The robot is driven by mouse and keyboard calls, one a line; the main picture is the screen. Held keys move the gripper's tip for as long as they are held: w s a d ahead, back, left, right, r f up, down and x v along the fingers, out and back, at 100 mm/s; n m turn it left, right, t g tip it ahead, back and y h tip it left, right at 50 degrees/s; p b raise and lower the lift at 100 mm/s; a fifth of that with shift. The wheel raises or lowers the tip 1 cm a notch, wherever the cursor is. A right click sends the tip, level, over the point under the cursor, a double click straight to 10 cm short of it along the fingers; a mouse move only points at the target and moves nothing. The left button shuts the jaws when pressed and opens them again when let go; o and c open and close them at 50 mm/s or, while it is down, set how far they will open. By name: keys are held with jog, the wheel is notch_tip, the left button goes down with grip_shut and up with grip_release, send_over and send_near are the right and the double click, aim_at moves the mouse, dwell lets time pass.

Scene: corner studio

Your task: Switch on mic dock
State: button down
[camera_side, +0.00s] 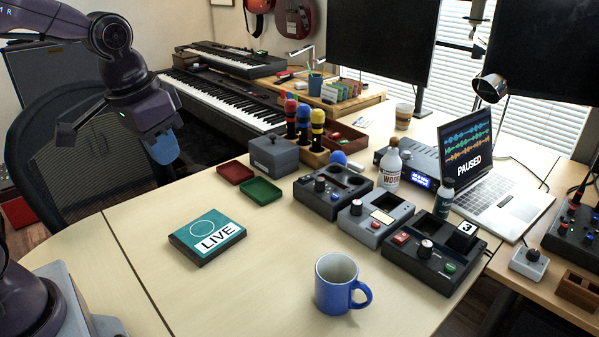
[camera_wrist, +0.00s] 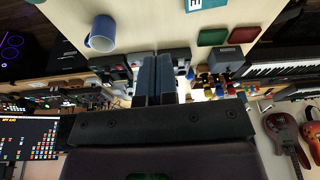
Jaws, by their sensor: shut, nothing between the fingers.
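Three control boxes stand in a row right of the table's middle, and I cannot tell by a label which is the mic dock. The left dark box (camera_side: 325,205) has a knob and round recesses. The grey box (camera_side: 370,232) has a red button and a pale panel. The right dark box (camera_side: 420,268) has a red button, a knob, a green button and a "3" tile. My gripper (camera_side: 166,152) is shut and empty, high above the table at the upper left. In the wrist view its blue fingers (camera_wrist: 154,62) are together and partly hide the boxes.
A blue mug (camera_side: 336,288) stands in front of the boxes. A LIVE box (camera_side: 208,238), red tray (camera_side: 235,171) and green tray (camera_side: 261,191) lie to the left. Bottles (camera_side: 391,171) and a laptop (camera_side: 500,205) stand behind. The front left table is clear.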

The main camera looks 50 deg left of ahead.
jog(key=w+a+f+t, duration=0.1)
jog(key=w+a+f, duration=0.2)
jog(key=w+f, duration=0.35)
jog(key=w+a+f+h, duration=0.1)
jog(key=w+a+f, duration=0.2)
jog(key=w, duration=0.7)
jog(key=w+a+f+t, duration=0.1)
jog(key=w+a+f, duration=0.3)
jog(key=w, duration=0.5)
jog(key=w+t, duration=0.1)
jog(key=w+r+t, duration=0.1)
jog(key=w, duration=0.1)
jog(key=w+a+m, duration=0.1)
jog(key=w, duration=0.1)
jog(key=shift+w+r+t+y, duration=0.2)
jog(key=shift+t+y, duration=0.1)
jog(key=shift+t, duration=0.1)
jog(key=shift+f, duration=0.1)
send_over(305, 177)
jog(key=s, duration=0.2)
notch_tip(305, 177, down, 8)
jog(key=shift+d+r, duration=0.1)
jog(key=shift+r, duration=0.15)
notch_tip(305, 177, down, 3)
jog(key=shift+f, duration=0.15)
jog(key=shift+s+f, duration=0.15)
jog(key=shift+f, duration=0.35)
